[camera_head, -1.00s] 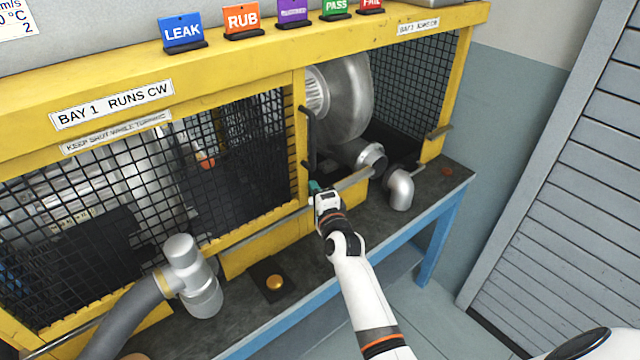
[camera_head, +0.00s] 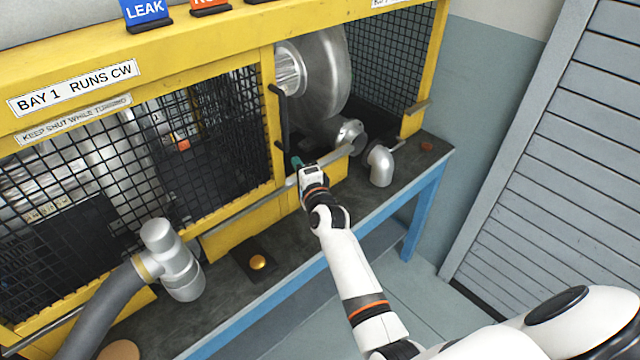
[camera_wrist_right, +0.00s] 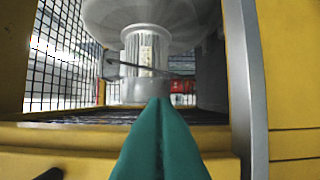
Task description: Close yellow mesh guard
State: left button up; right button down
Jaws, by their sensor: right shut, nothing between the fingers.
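The yellow mesh guard (camera_head: 268,110) has a yellow frame post with a dark upright handle (camera_head: 283,118) at the right end of the left bay. Dense overlapping black mesh shows left of the post. The right bay front is uncovered, and a blower (camera_head: 318,80) shows inside. My right gripper (camera_head: 297,163) is shut and empty, its teal fingers close to the handle's lower end. I cannot tell whether they touch it. In the right wrist view the shut fingers (camera_wrist_right: 160,105) point toward the blower motor (camera_wrist_right: 146,60), with mesh at the left. My left gripper is out of view.
A silver rail (camera_head: 240,222) runs along the front. A silver elbow pipe (camera_head: 380,166) stands right of my gripper. A silver pipe fitting (camera_head: 172,262) with a grey hose and an orange button (camera_head: 257,262) are at the front left. A shuttered wall (camera_head: 545,170) stands at the right.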

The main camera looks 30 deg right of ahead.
jog(key=s+a+f+n+g+y, duration=0.15)
jog(key=s+f+n+g, duration=0.45)
jog(key=s, duration=0.8)
jog(key=s+a+f+n+g+b, duration=0.15)
jog(key=s+n+g, duration=0.25)
jog(key=s+n, duration=0.65)
jog(key=s+a+f+n+g+y, duration=0.1)
jog(key=s+a+f+n+g, duration=0.3)
jog(key=s, duration=1.3)
notch_tip(320, 180, down, 23)
jog(key=d+g, duration=0.1)
jog(key=g, duration=0.1)
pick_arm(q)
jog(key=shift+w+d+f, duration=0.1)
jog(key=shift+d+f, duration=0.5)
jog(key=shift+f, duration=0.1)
pick_arm(e)
jog(key=s+d+f+g, duration=0.1)
jog(key=s+d+f, duration=0.2)
jog(key=s+f, duration=1.4)
jog(key=shift+f+n+h, duration=0.35)
jog(key=shift+f+n, duration=0.1)
jog(key=shift+f, duration=0.25)
